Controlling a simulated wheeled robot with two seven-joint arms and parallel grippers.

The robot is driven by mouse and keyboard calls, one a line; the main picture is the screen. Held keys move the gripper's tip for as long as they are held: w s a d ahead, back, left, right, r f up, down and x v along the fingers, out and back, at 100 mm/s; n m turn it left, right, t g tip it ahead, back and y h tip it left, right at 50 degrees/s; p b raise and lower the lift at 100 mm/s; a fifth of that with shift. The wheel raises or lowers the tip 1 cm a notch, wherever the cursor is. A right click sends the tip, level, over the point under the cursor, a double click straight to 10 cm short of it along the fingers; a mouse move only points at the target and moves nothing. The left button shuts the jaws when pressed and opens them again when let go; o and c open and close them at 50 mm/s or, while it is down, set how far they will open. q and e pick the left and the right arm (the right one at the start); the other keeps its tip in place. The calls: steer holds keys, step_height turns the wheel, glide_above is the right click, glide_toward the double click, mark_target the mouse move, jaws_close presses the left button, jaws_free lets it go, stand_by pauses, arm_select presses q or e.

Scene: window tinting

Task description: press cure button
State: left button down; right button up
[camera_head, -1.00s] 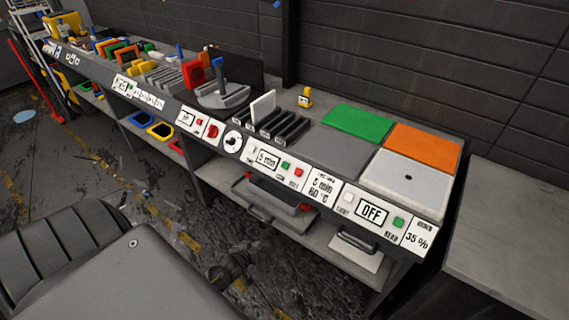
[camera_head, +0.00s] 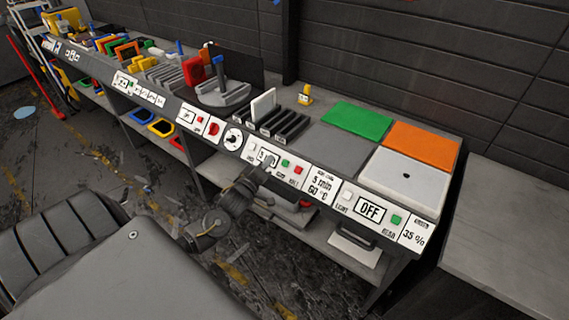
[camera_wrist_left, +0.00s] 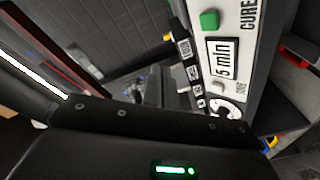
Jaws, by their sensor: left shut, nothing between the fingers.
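The cure panel (camera_head: 267,155) is on the front face of the long bench, with a "5 min" display. The green button (camera_head: 285,163) sits right of the display and a red button (camera_head: 298,170) sits right of that. In the left wrist view the green button (camera_wrist_left: 209,20) is beside the word "CURE", above the "5 min" display (camera_wrist_left: 222,58). My left gripper (camera_head: 266,164) is shut and empty, in front of the display and left of the green button. I cannot tell whether it touches the panel. My right gripper is not in view.
Right along the front are a "5 min 60 °C" panel (camera_head: 321,186), an "OFF" display (camera_head: 369,209) and another green button (camera_head: 397,219). Left are a dial (camera_head: 233,139) and a red knob (camera_head: 213,128). Green (camera_head: 357,120) and orange (camera_head: 422,144) pads lie on top.

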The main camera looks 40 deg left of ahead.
mark_target(285, 163)
arm_select(q)
steer(key=w+f+b, duration=0.6)
steer(key=b, duration=0.2)
steer(key=shift+w+f, duration=0.1)
steer(key=shift+f, duration=0.05)
steer(key=shift+a, duration=0.1)
stand_by(0.4)
stand_by(1.1)
steer(key=shift+w+f, duration=0.1)
stand_by(0.5)
steer(key=shift+w+f+b, duration=0.2)
steer(key=shift+b, duration=0.1)
